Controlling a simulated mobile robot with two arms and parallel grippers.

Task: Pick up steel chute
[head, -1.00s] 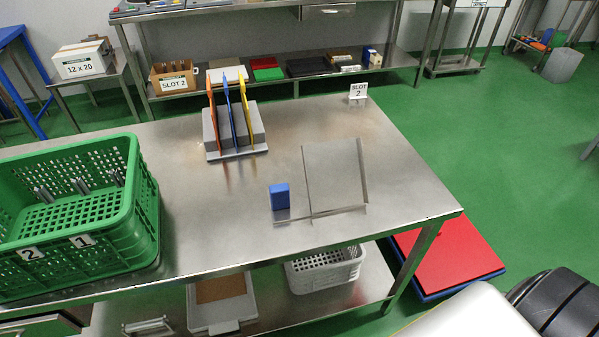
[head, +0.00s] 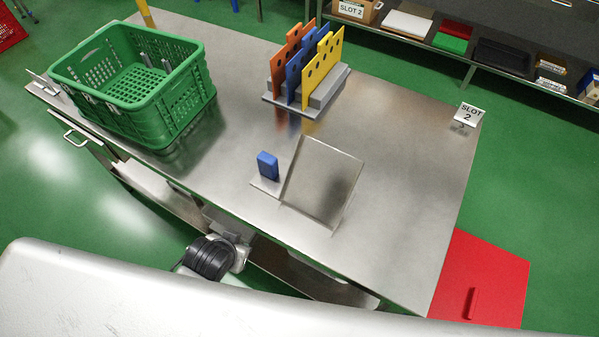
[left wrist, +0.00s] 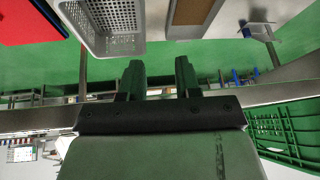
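What looks like the steel chute (head: 322,182) is a tilted, shiny steel sheet on a flat foot, standing on the steel table near its front edge. A small blue block (head: 268,165) stands upright at its left, on the foot strip. My left gripper (left wrist: 160,78) shows in the left wrist view with its two dark fingers apart and nothing between them. Neither gripper can be made out in the head view, and my right gripper is not seen.
A green crate (head: 188,106) with metal pieces stands at the table's left. A grey rack (head: 322,92) holds orange, blue and yellow plates behind the chute. A grey basket (left wrist: 122,45) shows in the wrist view. Table right of the chute is clear.

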